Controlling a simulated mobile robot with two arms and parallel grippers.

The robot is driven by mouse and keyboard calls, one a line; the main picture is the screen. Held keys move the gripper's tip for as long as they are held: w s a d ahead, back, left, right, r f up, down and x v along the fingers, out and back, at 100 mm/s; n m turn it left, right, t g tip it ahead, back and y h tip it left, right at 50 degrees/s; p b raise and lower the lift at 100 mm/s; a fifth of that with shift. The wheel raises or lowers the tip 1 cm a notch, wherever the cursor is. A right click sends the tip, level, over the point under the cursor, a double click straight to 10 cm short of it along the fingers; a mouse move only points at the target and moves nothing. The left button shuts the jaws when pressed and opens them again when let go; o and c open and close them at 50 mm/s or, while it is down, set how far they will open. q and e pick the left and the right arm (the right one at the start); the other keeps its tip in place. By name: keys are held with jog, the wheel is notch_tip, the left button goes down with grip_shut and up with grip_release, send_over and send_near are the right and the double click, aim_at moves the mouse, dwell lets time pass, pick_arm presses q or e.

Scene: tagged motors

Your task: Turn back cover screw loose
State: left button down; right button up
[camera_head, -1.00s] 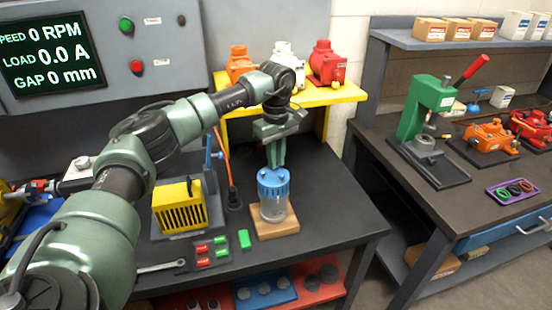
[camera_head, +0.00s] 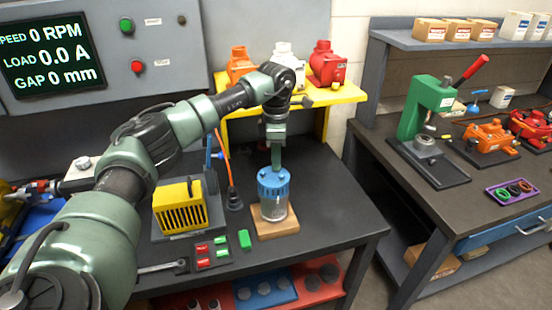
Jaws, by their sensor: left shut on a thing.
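A motor with a blue back cover (camera_head: 274,182) and a clear-grey body (camera_head: 273,208) stands upright on a wooden block (camera_head: 276,227) on the dark bench. My left gripper (camera_head: 276,168) points straight down at the top of the blue cover. Its fingers show edge-on, as one narrow green bar, and are shut on the back cover screw there. The screw itself is hidden by the fingertips and too small to make out. My right gripper is not in view.
A yellow finned unit (camera_head: 180,207) stands left of the motor. Red and green tagged blocks (camera_head: 203,250) and a wrench (camera_head: 160,267) lie in front. A yellow shelf (camera_head: 345,94) with several motors is behind. A green press (camera_head: 425,115) stands on the right bench.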

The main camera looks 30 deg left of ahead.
pick_arm(q)
jog(key=n, duration=0.6)
jog(key=shift+f+n, duration=0.1)
jog(key=shift+n, duration=0.2)
jog(key=n, duration=0.6)
jog(key=shift+s, duration=0.1)
jog(key=n+p, duration=0.1)
jog(key=n, duration=0.5)
jog(key=shift+f+n, duration=0.1)
jog(key=shift+n, duration=0.2)
jog(key=n, duration=0.6)
jog(key=shift+s+d, duration=0.1)
jog(key=shift+n, duration=0.3)
jog(key=c, duration=1.4)
grip_release()
jog(key=shift+w, duration=0.2)
